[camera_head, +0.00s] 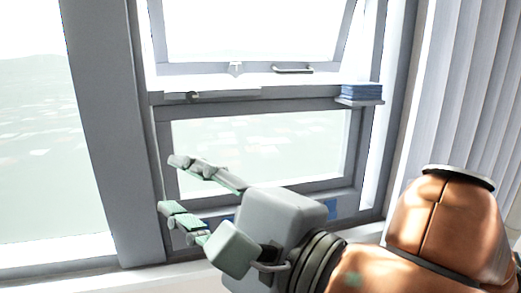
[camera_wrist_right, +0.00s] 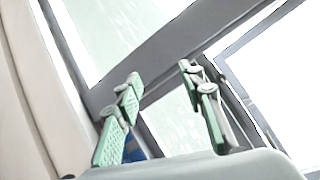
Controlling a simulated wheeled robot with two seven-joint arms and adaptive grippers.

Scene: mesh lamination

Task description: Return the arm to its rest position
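My right gripper (camera_head: 172,184) is in front of the lower window pane in the head view, its arm coming in from the right. Its two green-padded fingers are spread apart with nothing between them. In the right wrist view the gripper (camera_wrist_right: 158,85) also shows both fingers apart and empty, with the window frame behind them. My orange right arm (camera_head: 440,225) fills the lower right of the head view. My left gripper does not show in either view.
The upper window sash (camera_head: 255,69) is tilted open, with a handle (camera_head: 293,69) on its lower rail. A stack of blue sheets (camera_head: 361,92) lies on a small ledge at the right of the frame. Vertical blinds (camera_head: 455,90) hang at the right. A grey post (camera_head: 105,130) stands left of the gripper.

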